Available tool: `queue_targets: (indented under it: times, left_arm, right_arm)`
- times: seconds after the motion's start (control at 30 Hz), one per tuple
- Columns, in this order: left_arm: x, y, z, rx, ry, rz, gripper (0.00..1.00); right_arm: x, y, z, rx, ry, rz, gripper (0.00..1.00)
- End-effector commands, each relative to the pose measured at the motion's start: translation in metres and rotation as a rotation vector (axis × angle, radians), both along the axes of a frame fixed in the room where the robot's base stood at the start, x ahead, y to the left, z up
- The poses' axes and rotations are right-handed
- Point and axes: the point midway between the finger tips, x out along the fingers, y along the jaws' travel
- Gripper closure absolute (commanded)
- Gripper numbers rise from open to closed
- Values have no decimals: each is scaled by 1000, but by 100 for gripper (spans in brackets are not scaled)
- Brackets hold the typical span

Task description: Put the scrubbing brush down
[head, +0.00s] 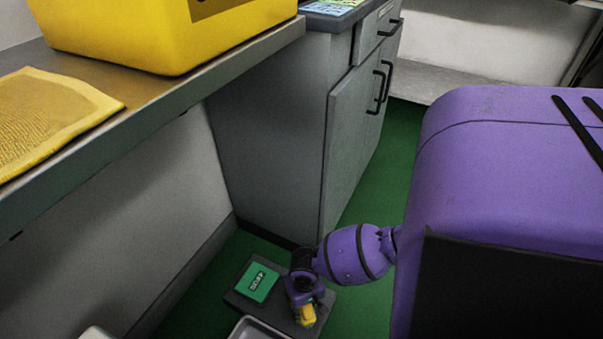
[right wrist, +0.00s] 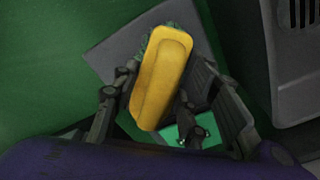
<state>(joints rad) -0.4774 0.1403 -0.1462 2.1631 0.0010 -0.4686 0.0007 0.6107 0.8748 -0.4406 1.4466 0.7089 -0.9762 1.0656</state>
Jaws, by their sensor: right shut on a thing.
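The scrubbing brush (right wrist: 163,78) has a yellow back, with dark green bristles showing at its far end. My right gripper (right wrist: 150,97) is shut on it, with fingers on both sides. In the head view, my right gripper (head: 304,290) reaches low near the floor, and the brush (head: 306,316) shows as a small yellow piece below it. A dark grey flat mat or base (head: 238,300) with a green label (head: 257,282) lies below the brush; I cannot tell whether they touch. My left gripper is not in view.
A light tray or bin (head: 255,328) is partly cut off at the bottom. A grey cabinet (head: 265,130) stands close beyond. A metal bench (head: 150,100) at left holds a yellow bin (head: 150,35) and a yellow cloth (head: 45,115). Green floor (head: 385,185) is open right of the cabinet.

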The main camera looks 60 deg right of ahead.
Motion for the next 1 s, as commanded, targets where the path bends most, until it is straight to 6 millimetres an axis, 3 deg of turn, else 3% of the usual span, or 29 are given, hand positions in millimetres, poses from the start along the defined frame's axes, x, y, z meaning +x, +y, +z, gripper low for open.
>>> queue_targets:
  times: [0.3, 0.73, 0.77, 0.87, 1.0]
  left_arm:
    - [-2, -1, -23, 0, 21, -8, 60]
    - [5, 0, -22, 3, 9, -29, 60]
    - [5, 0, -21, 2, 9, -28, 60]
    - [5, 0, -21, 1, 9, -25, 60]
    - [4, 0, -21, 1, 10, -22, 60]
  right_arm:
    - [5, -7, -39, -1, -1, 1, 93]
    - [5, -6, -43, 0, -2, 0, 93]
    - [5, -6, -42, 0, -2, 0, 56]
    - [5, -6, -42, 0, -2, 0, 43]
    - [5, -6, -42, 0, -2, 0, 41]
